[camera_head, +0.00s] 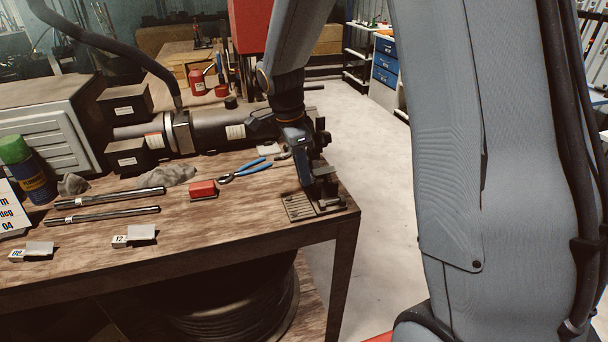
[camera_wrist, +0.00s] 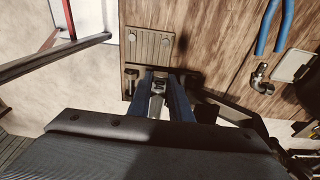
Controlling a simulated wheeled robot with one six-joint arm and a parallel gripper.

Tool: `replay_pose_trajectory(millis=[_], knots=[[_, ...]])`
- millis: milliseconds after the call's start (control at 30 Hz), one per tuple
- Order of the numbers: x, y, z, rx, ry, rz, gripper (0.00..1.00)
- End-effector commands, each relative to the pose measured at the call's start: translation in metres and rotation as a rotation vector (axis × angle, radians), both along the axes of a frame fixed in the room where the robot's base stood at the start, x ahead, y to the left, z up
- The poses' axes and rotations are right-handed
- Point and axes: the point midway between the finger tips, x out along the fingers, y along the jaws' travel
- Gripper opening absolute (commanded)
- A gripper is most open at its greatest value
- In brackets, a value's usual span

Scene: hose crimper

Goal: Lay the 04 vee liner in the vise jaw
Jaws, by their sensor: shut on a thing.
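My gripper (camera_head: 305,165) reaches down over the vise (camera_head: 326,188) at the right end of the bench. In the wrist view, its two blue fingers (camera_wrist: 164,95) are shut on a small grey block, the vee liner (camera_wrist: 157,87), right at the vise. Its label cannot be read, and the head view hides it behind the fingers. The vise's slotted base plate (camera_head: 299,207) lies flat at the bench corner; it also shows in the wrist view (camera_wrist: 151,46). I cannot tell whether the liner touches the jaw.
Liners marked 08 (camera_head: 38,250) and 12 (camera_head: 138,234) lie at the front left, with two metal rods (camera_head: 105,213) behind. Blue-handled pliers (camera_head: 246,171) and a red block (camera_head: 203,189) lie left of the vise.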

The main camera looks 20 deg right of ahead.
Motion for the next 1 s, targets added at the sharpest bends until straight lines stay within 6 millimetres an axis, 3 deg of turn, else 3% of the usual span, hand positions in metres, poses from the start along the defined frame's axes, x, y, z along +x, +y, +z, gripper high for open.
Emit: replay_pose_trajectory(millis=[500,1000], knots=[[0.009,0.0,-0.034,0.0,0.001,-0.001,0.0],[0.007,0.0,-0.043,0.001,0.005,-0.001,0.0]])
